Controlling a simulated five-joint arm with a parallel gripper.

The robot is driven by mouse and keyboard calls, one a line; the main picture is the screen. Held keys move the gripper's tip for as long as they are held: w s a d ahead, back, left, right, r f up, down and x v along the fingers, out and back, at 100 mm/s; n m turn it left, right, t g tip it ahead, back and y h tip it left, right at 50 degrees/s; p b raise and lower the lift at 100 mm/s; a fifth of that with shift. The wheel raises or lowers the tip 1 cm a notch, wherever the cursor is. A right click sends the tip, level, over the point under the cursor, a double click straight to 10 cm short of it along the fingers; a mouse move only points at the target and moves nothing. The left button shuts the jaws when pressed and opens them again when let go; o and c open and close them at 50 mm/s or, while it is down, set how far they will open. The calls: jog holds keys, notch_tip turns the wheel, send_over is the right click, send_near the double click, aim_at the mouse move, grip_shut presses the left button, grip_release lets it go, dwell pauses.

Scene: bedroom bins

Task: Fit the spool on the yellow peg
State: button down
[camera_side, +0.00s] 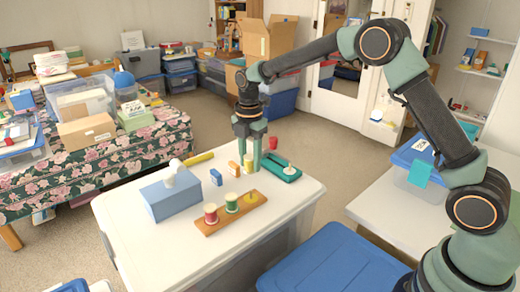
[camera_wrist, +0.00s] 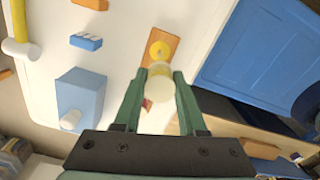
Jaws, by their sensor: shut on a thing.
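My gripper (camera_side: 249,170) is shut on a pale yellow spool (camera_side: 248,163), held above the white table top in the side view. In the wrist view the spool (camera_wrist: 158,82) sits between the two green fingers of my gripper (camera_wrist: 158,76). The yellow peg (camera_side: 252,196) stands at the right end of a wooden board (camera_side: 222,222). A red spool (camera_side: 210,214) and a green spool (camera_side: 232,203) stand on the board's other places.
A blue tissue box (camera_side: 168,195) stands left of the board. A small blue box (camera_side: 216,177), an orange box (camera_side: 234,169), a yellow tube (camera_side: 199,159), a green stapler (camera_side: 280,168) and a red cup (camera_side: 272,143) surround the gripper. The table front is clear.

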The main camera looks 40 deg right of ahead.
dwell(0.3)
jog(key=shift+f, duration=2.85)
jog(key=shift+f, duration=1.95)
jog(key=shift+c, duration=2)
grip_release()
notch_tip(320, 180, up, 12)
